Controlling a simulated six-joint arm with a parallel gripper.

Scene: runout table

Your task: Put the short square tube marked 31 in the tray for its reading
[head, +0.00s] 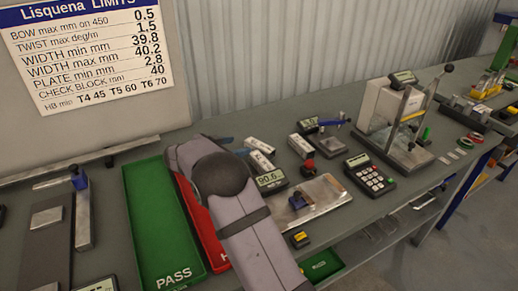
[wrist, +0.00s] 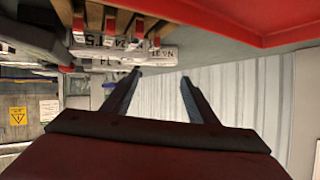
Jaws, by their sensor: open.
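In the wrist view a pale tube (wrist: 155,57) carries a label that looks like No 31. It lies just beyond the tip of one finger, by other labelled pieces. My gripper (wrist: 161,76) is open, with nothing between its fingers. In the head view my arm hides most of the gripper, and I cannot tell which pale piece is 31. The green PASS tray (head: 140,215) is left of my arm and looks empty. The red tray (head: 216,249) is largely hidden behind my arm. A display (head: 270,180) right of my arm seems to read 90.6.
Pale labelled pieces (head: 300,146) lie right of my arm. A metal plate fixture (head: 312,200), a keypad device (head: 369,175) and a framed gauge (head: 400,120) stand further right. A limits board (head: 85,50) hangs on the wall.

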